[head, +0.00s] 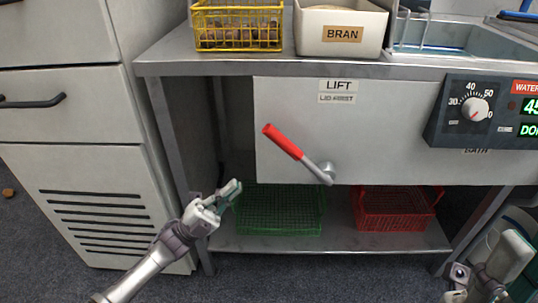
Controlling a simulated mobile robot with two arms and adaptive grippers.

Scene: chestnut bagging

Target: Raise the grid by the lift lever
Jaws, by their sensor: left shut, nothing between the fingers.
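The lift lever (284,142) is on the front panel below the LIFT and LID FIRST labels (338,91). Its red grip points up and to the left from a metal pivot at its lower right. My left gripper (233,191) is shut and empty, below and left of the red grip and apart from it. A thin wire frame (408,30) shows at the left end of the metal basin (455,38); I cannot tell whether it belongs to the grid. My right gripper (490,285) is partly in view at the lower right, its fingers unclear.
A yellow crate of chestnuts (238,8) and a white BRAN bin (340,15) stand on the bench top. A green crate (280,226) and a red crate (396,222) sit on the lower shelf. A dial control box (480,112) juts out at right. Drawers stand left.

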